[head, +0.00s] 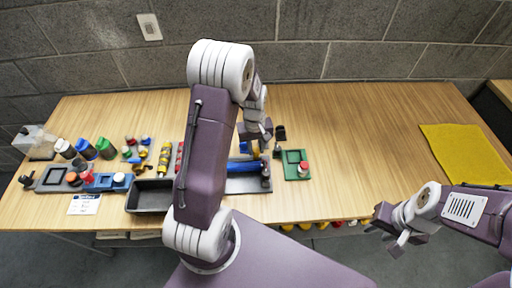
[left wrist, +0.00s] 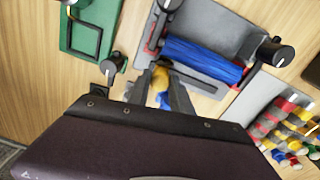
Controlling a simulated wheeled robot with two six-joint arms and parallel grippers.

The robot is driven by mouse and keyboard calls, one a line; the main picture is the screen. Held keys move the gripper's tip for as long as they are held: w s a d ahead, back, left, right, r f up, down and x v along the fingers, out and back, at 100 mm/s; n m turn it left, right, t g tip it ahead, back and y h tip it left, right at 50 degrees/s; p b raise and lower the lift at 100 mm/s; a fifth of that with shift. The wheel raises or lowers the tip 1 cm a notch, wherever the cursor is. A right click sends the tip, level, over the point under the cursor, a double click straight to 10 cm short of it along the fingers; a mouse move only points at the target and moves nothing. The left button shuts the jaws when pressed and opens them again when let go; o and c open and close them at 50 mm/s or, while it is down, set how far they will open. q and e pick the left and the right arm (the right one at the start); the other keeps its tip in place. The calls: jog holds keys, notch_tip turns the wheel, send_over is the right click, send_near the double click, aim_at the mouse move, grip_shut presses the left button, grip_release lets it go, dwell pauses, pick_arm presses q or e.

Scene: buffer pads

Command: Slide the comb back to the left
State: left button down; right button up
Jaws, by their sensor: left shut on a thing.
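My left gripper (left wrist: 163,88) is shut on a yellow knob (left wrist: 160,74) with blue below it. A dark flat bar (left wrist: 202,80) runs beside the knob along the blue ribbed roll (left wrist: 200,60) in the left wrist view; it looks like the comb, but the fingers hide where it meets the knob. The roll sits on a grey base plate (left wrist: 222,27). In the head view, my left gripper (head: 257,143) is at the right part of this station, and my arm hides much of it. My right gripper (head: 390,230) is open and empty, off the table's front edge.
A green plate (head: 290,172) with a dark square frame lies just right of the station. A black tray (head: 150,197), a white card (head: 84,204) and several coloured bottles stand to the left. A yellow cloth (head: 465,153) lies far right; the table between is clear.

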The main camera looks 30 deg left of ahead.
pick_arm(q)
jog(key=s+a, duration=0.1)
jog(key=a, duration=0.2)
jog(key=s+a+p, duration=0.1)
jog(key=s+a, duration=0.1)
jog(key=a, duration=0.1)
jog(key=s+a, duration=0.2)
jog(key=a, duration=0.1)
jog(key=shift+s+a+r, duration=0.1)
jog(key=shift+s, duration=0.15)
jog(key=shift+a, duration=0.1)
jog(key=c, duration=1.3)
grip_release()
jog(key=shift+o, duration=0.8)
jog(key=shift+s+a, duration=0.15)
notch_tip(320, 180, up, 9)
jog(key=shift+p, duration=0.45)
jog(key=shift+s+a, duration=0.1)
